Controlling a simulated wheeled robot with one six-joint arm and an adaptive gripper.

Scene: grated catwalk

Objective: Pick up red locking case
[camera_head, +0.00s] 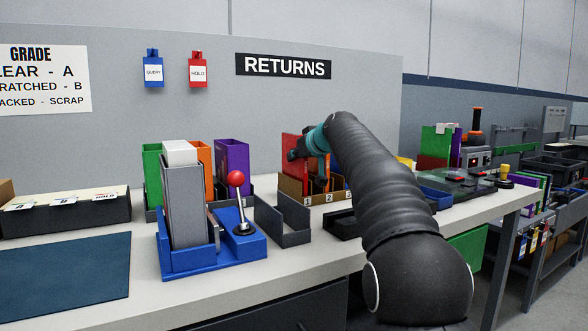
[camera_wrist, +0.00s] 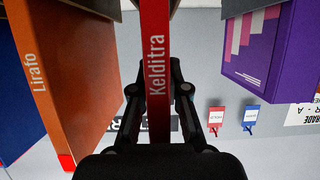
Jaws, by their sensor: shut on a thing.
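The red case (camera_wrist: 156,50), its narrow spine lettered "Kelditra", runs down the middle of the wrist view between the two fingers of my gripper (camera_wrist: 157,90). The fingers are shut on its sides. In the head view the red case (camera_head: 289,142) stands upright at the left end of the numbered brown rack (camera_head: 294,188), above the "1" label. My gripper (camera_head: 297,155) is at its right there, partly covering it. I cannot tell whether the case's bottom still rests in the rack.
An orange case (camera_wrist: 85,75) lettered "Lirafo" is close on the left in the wrist view, a purple case (camera_wrist: 268,50) on the right. A blue lever stand (camera_head: 190,262) with a red-knobbed lever (camera_head: 237,195) and an empty grey bin (camera_head: 283,222) stand nearer on the bench.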

